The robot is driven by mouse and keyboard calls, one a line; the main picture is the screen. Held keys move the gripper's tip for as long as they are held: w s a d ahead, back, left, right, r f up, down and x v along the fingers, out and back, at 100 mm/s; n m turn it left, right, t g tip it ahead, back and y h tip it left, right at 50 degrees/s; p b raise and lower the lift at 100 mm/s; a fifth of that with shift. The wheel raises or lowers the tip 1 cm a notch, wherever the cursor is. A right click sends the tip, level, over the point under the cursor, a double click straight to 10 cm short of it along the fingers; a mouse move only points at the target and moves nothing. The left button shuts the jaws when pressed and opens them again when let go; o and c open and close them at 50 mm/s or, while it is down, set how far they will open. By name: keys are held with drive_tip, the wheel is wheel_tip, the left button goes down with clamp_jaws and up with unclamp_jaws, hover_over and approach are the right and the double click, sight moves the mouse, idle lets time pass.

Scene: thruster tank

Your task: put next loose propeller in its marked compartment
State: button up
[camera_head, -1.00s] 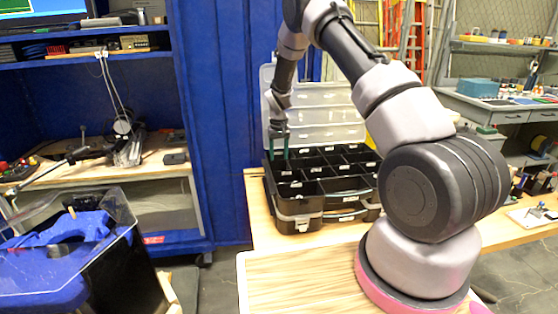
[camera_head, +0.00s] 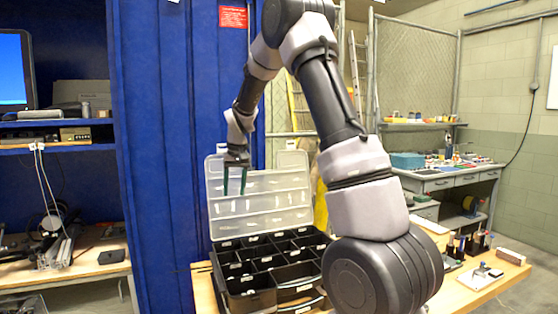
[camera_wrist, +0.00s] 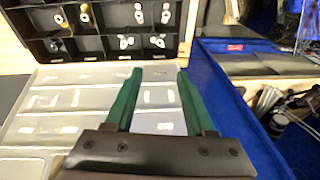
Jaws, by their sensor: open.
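The black compartment case (camera_head: 262,238) stands open on the wooden table, with its clear lid (camera_head: 285,192) raised at the back. Part of the case shows at the top of the wrist view (camera_wrist: 92,60), where several compartments hold small pale and brass-coloured parts. My gripper (camera_head: 235,192), with green fingers, is above the case and in front of the lid. It is open with nothing between its fingers, as the wrist view also shows (camera_wrist: 157,76). I cannot make out a loose propeller for certain. The compartment markings are too small to read.
My arm crosses the middle and hides part of the table. A white tray (camera_head: 478,279) with small items lies at the right, near small bottles (camera_head: 462,246). A blue cabinet wall (camera_head: 160,160) stands behind and left of the case.

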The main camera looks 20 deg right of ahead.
drive_tip(key=s+d+r+m+t, duration=0.1)
drive_tip(key=s+d+r+t, duration=0.1)
drive_tip(key=s+r, duration=0.75)
drive_tip(key=s+d+r+m+t, duration=0.1)
drive_tip(key=s+r, duration=0.2)
drive_tip(key=s, duration=0.9)
drive_tip(key=s+d+r+m+t+y, duration=0.1)
drive_tip(key=s+r, duration=0.3)
drive_tip(key=s, duration=0.8)
drive_tip(key=shift+r+t, duration=0.15)
drive_tip(key=shift+t, duration=0.45)
drive_tip(key=shift+d, duration=0.1)
